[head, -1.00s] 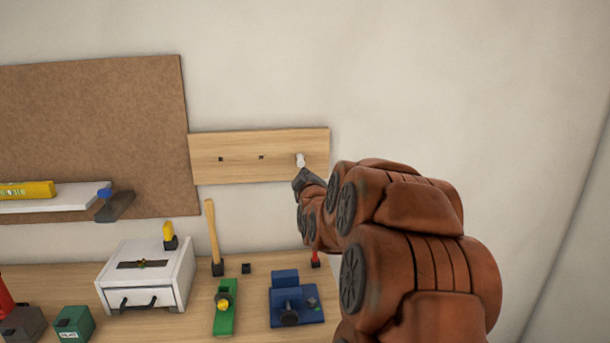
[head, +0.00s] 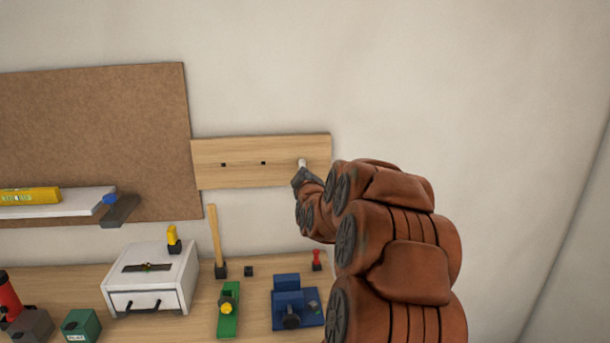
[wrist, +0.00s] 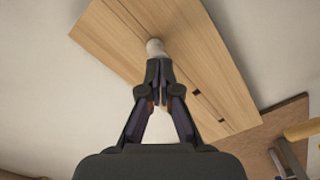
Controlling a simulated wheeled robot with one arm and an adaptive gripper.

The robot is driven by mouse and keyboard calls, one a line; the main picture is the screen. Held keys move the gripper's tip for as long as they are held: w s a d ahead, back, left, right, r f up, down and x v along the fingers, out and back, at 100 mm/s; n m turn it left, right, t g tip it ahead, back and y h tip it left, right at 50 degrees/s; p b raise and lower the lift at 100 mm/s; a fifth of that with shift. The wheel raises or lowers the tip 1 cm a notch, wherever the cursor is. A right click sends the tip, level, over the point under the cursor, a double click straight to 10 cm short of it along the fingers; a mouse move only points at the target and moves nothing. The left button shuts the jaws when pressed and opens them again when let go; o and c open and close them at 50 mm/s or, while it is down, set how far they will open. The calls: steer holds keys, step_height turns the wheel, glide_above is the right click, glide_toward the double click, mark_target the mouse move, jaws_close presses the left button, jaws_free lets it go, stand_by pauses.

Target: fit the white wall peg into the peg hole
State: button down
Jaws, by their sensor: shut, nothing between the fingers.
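The white wall peg (head: 302,163) stands out from the right end of the wooden peg board (head: 235,165) on the wall. It also shows in the wrist view (wrist: 155,46), with its far end against the board. How deep it sits in its hole cannot be seen. Two dark, empty square holes show further left on the board. My gripper (head: 302,177) is just below and in front of the peg. In the wrist view my gripper (wrist: 158,66) has its fingertips together at the peg's near end, with nothing seen between them.
A cork board (head: 95,140) and a white shelf (head: 55,205) with a yellow level (head: 30,195) are on the wall at left. The bench below holds a white drawer box (head: 150,280), a wooden-handled hammer (head: 215,240), and green and blue tools. The wall right of the peg board is bare.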

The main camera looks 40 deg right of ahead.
steer(key=shift+w+d+b, duration=0.25)
steer(key=shift+w+b, duration=0.05)
steer(key=shift+b, duration=0.15)
stand_by(0.4)
steer(key=shift+a, duration=0.1)
steer(key=b+v, duration=0.2)
steer(key=v, duration=0.8)
steer(key=shift+b, duration=0.4)
steer(key=shift+a+f, duration=0.1)
